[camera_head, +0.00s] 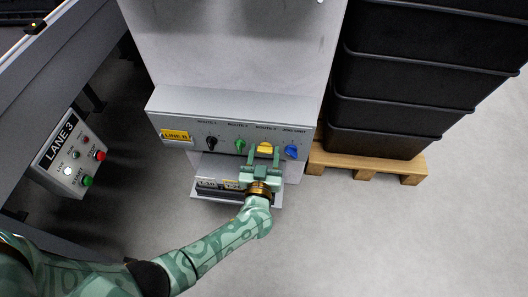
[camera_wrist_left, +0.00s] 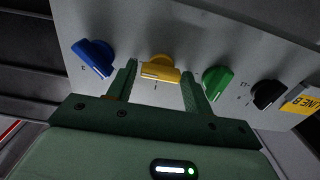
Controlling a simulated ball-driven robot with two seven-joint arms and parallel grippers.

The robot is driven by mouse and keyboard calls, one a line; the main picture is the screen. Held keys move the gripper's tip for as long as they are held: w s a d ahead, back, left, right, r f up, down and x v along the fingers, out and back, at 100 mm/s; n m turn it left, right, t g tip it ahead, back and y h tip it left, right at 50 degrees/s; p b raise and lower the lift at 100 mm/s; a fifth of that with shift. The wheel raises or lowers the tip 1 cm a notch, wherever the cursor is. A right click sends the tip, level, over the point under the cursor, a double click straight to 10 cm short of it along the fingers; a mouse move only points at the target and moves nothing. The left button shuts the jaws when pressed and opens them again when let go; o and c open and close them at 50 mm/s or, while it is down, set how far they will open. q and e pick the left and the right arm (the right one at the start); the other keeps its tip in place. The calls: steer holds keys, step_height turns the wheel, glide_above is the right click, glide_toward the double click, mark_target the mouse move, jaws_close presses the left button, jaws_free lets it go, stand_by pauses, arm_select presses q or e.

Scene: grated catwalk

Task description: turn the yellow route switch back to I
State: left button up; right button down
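The yellow route switch (camera_head: 265,147) is on the sloped grey panel (camera_head: 180,107), between the green and blue switches. In the left wrist view the yellow switch (camera_wrist_left: 160,69) shows its handle lying nearly crosswise, slightly tilted. My left gripper (camera_head: 263,152) is at the panel, its fingers pointing at the yellow switch. In the left wrist view its two fingers stand apart, one on each side of the yellow handle, with small gaps visible. The gripper is open and holds nothing. My right gripper is out of view.
The green switch (camera_head: 240,145) and blue switch (camera_head: 291,151) are close on either side; a black switch (camera_head: 211,142) is farther left. A Lane 3 button box (camera_head: 72,155) stands at left. Stacked black crates (camera_head: 400,110) on a pallet (camera_head: 365,163) stand at right.

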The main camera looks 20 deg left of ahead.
arm_select(q)
steer(key=c, duration=0.5)
steer(key=shift+c, duration=0.2)
steer(key=shift+n, duration=0.3)
steer(key=n, duration=0.4)
steer(key=shift+a+f+n, duration=0.1)
steer(key=shift+n, duration=0.2)
steer(key=n, duration=0.8)
steer(key=n+b, duration=0.1)
steer(key=n, duration=0.3)
steer(key=shift+s+a+f+n, duration=0.1)
steer(key=shift+s+f+n, duration=0.05)
steer(key=shift+f+n, duration=0.15)
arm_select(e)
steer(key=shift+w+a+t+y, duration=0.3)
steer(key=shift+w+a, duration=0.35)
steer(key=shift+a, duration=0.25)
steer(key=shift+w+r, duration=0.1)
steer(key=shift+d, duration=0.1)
